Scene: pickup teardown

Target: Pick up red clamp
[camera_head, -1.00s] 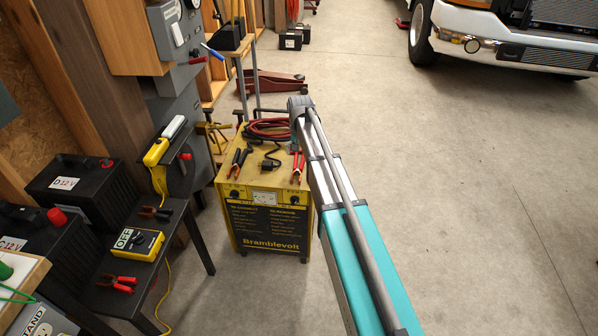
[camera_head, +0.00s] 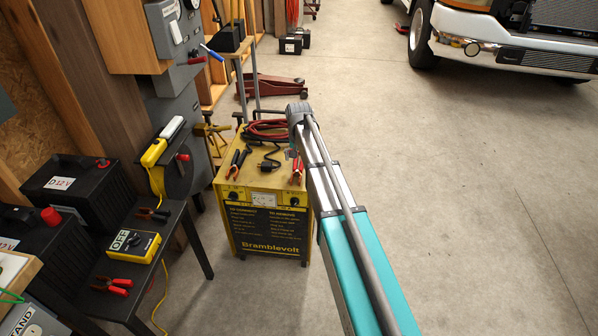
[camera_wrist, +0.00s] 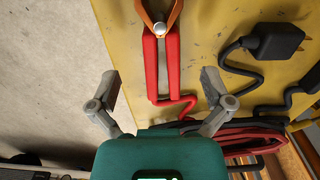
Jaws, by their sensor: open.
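The red clamp (camera_wrist: 161,66) lies on top of the yellow charger cabinet (camera_wrist: 122,20). In the wrist view its two red handles point toward my gripper and its copper-coloured jaws are at the top edge. In the head view the red clamp (camera_head: 297,170) is at the right front of the cabinet top. My gripper (camera_wrist: 158,84) is open, with its two grey fingers spread left and right of the handles and nothing held. I cannot tell its height above the clamp.
A black plug (camera_wrist: 285,40) with its cable lies right of the clamp. A coiled red cable (camera_head: 268,128) and a black clamp (camera_head: 237,162) share the cabinet top. A side table with batteries, a yellow multimeter (camera_head: 130,244) and another red clamp (camera_head: 112,286) stands left. Floor at right is clear.

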